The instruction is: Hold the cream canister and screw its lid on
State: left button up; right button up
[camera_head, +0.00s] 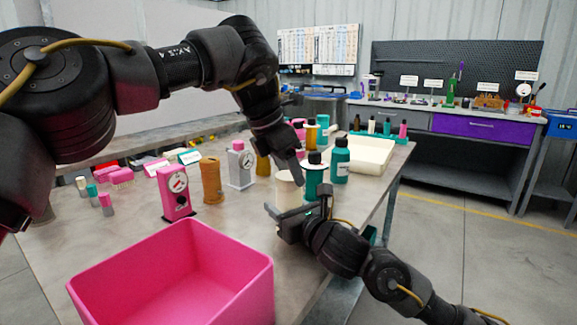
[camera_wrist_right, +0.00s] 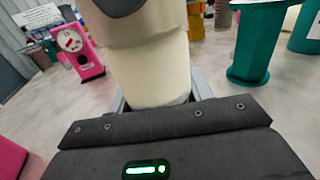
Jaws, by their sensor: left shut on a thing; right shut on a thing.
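The cream canister (camera_head: 287,192) stands upright near the table's right edge. In the right wrist view its pale body (camera_wrist_right: 150,70) rises from between my right fingers, with a wider upper part. My right gripper (camera_head: 298,215) is shut around the canister's lower part. My left gripper (camera_head: 289,168) reaches down from above and is shut at the canister's top. The lid is mostly hidden by the left fingers, so I cannot tell how it sits. A dark rounded part at the top edge of the wrist view looks like my left gripper.
Teal bottles with black caps (camera_head: 340,162) stand close right of the canister. A cream tray (camera_head: 372,155) lies behind them. A pink bin (camera_head: 175,280) fills the front.

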grip_shut()
pick_arm(q)
jog(key=m, duration=0.2)
jog(key=m+g, duration=0.1)
jog(key=m, duration=0.1)
jog(key=shift+w+f+g+h, duration=0.1)
jog(key=shift+w+g+h, duration=0.05)
jog(key=shift+g+h, duration=0.15)
jog(key=m, duration=0.2)
jog(key=m+g, duration=0.1)
jog(key=m, duration=0.1)
jog(key=shift+d+g, duration=0.1)
jog(key=shift+g, duration=0.2)
jog(key=shift+m+g, duration=0.3)
jog(key=shift+m, duration=0.8)
jog(key=o, duration=0.9)
jog(key=shift+o, duration=0.2)
jog(key=shift+r, duration=2.3)
